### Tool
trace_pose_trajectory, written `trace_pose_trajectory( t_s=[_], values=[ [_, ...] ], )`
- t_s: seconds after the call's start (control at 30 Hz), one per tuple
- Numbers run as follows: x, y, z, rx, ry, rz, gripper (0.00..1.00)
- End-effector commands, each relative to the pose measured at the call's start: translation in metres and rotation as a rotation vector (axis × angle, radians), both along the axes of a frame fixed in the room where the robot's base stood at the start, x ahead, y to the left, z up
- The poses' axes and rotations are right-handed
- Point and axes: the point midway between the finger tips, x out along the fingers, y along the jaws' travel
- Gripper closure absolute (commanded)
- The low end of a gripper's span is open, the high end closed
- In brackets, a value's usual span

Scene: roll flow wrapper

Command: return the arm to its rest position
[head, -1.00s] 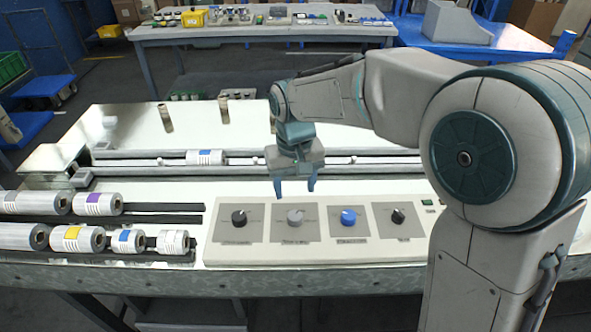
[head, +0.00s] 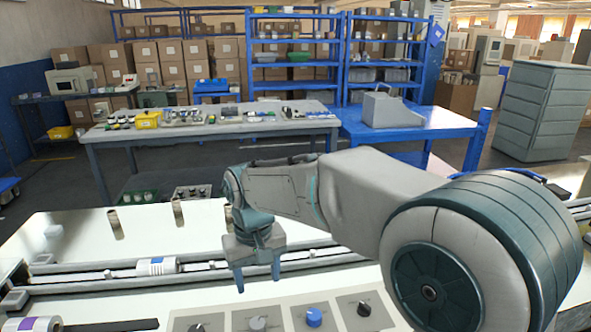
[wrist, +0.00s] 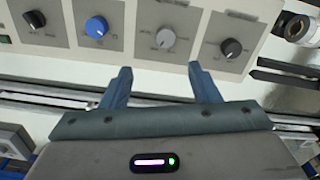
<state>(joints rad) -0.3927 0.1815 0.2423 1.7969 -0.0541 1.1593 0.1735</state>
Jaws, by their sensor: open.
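My gripper (head: 258,277) is in the head view, pointing down above the machine table, behind the row of control knobs. Its two blue fingers are apart with nothing between them. In the wrist view my gripper (wrist: 158,75) also shows open and empty, with the knob panel (wrist: 180,15) beyond the fingertips. My arm reaches in from the right, its elbow bent in the foreground. In the head view the knob panel (head: 283,319) is cut off by the bottom edge.
Another roll (head: 40,324) lies at the lower left. Several upright posts stand at the table's back. A grey bench (head: 240,128) and a blue table (head: 430,120) stand beyond.

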Motion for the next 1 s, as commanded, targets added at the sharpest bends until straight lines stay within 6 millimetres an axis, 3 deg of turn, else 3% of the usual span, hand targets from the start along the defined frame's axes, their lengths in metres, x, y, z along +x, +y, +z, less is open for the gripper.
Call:
trace_pose_trajectory(
  t_s=[0.27, 0.4, 0.5, 0.73, 1.0],
  values=[
    [-0.03, -0.12, 0.022, 0.008, -0.1, -0.196, 0.45],
    [-0.06, -0.176, 0.023, 0.021, -0.15, -0.305, 0.45],
    [-0.084, -0.207, 0.018, 0.033, -0.18, -0.376, 0.45],
    [-0.123, -0.245, 0.005, 0.057, -0.226, -0.479, 0.45],
    [-0.13, -0.251, 0.001, 0.061, -0.234, -0.495, 0.45]
  ],
)
